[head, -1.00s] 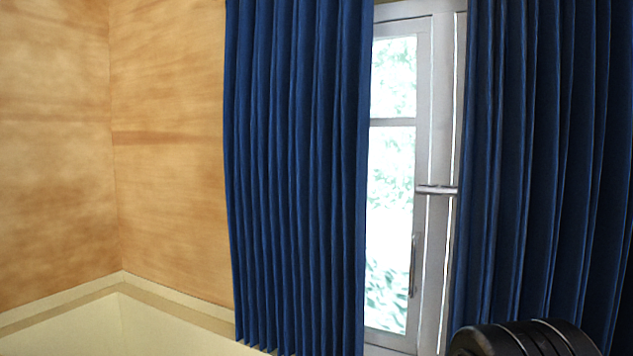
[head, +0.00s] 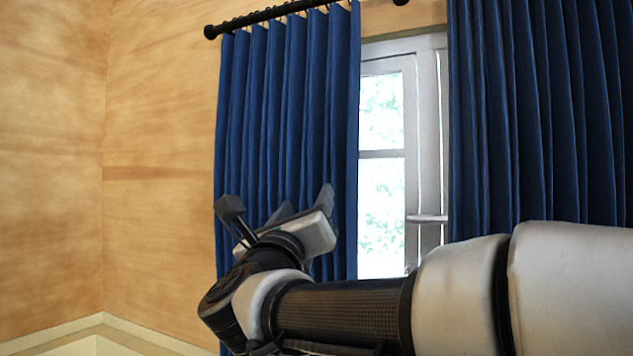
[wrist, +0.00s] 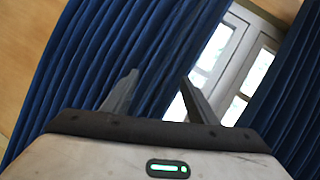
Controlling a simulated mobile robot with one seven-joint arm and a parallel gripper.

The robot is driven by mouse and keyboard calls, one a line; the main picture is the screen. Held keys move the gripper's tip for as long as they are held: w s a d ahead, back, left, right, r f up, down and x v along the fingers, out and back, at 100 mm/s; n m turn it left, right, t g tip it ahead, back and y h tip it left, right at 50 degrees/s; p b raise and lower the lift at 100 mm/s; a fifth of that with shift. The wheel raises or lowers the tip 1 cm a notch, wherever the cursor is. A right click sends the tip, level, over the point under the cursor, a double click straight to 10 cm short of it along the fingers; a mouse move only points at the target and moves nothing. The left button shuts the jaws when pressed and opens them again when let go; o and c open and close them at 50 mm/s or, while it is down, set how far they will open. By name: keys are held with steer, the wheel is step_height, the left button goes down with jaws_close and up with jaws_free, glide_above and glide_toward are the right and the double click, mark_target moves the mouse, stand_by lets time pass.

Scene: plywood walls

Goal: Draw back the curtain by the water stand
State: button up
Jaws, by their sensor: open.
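A blue pleated left curtain (head: 288,110) hangs from a black rod beside a window. A second blue curtain (head: 540,110) hangs on the right. My gripper (head: 278,204) is open, in front of the lower part of the left curtain, partly covering it. In the wrist view, my gripper (wrist: 158,84) points at the left curtain (wrist: 110,50), whose right edge runs between the two fingers in the picture. The right finger shows against the window. I cannot tell whether either finger touches the cloth. No water stand shows.
The grey-framed window (head: 425,120) with a handle bar lies between the curtains. The black rod (head: 270,14) runs above the left curtain. Bare plywood wall (head: 155,180) and a pale ledge at lower left are clear. My arm crosses the lower right.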

mark_target(345, 170)
steer(key=w+d+r+m+h+p, duration=0.1)
steer(key=w+d+r+m+p, duration=0.1)
steer(key=w+d, duration=0.1)
steer(key=w+d+r+m+g+h+p, duration=0.1)
steer(key=w+d+r+m+h, duration=0.1)
steer(key=w+d+m, duration=0.1)
steer(key=w+d+r+m+h+p, duration=0.2)
steer(key=w+d, duration=0.1)
steer(key=w, duration=0.2)
steer(key=shift+w+r+m+g+p, duration=0.25)
steer(key=shift+r+m+g+p, duration=0.05)
steer(key=shift+g+p, duration=0.1)
